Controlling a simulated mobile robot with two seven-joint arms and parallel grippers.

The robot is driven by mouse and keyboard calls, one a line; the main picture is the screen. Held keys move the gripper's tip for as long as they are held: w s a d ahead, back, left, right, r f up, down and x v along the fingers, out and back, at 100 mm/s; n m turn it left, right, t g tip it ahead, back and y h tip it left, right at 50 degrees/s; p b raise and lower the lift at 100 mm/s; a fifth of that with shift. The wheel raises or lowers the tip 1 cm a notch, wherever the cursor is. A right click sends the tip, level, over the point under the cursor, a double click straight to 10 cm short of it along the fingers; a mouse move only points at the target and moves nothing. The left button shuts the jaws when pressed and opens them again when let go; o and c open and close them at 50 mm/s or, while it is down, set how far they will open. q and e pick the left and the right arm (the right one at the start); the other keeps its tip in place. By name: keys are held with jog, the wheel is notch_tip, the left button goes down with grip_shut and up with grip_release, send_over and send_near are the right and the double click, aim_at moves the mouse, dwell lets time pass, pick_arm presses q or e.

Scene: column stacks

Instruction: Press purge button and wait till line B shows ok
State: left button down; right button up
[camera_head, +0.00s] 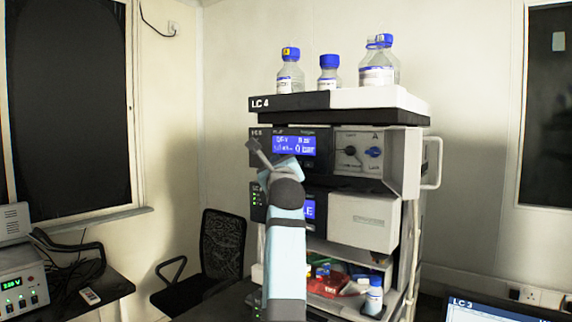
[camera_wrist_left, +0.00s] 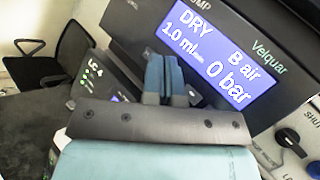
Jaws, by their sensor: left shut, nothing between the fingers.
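The pump module (camera_head: 325,165) of the LC 4 stack has a blue display (camera_head: 295,145). In the left wrist view the display (camera_wrist_left: 220,50) reads "DRY", "B air", a flow starting 1.0 and "0 bar". My left gripper (camera_head: 252,143) is shut and empty in front of the pump's left front, beside the display. In the left wrist view its closed fingers (camera_wrist_left: 165,76) point at the pump's dark front and cover part of it just left of and below the display. I cannot make out a purge button or whether the fingertips touch the panel. My right gripper is not in view.
Blue-capped bottles (camera_head: 290,74) stand on top of the stack. Black and blue knobs sit right of the display, the black knob (camera_wrist_left: 288,138) close by in the wrist view. A lower module (camera_head: 362,222), a chair (camera_head: 220,245) and a laptop (camera_head: 490,310) stand around.

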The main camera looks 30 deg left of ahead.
pick_arm(q)
jog(key=shift+w, duration=0.1)
dwell(0.6)
jog(key=shift+w, duration=0.35)
jog(key=shift+w, duration=0.35)
dwell(0.5)
jog(key=shift+s, duration=0.85)
jog(key=shift+s+a, duration=0.2)
jog(key=shift+s, duration=2.25)
dwell(2.8)
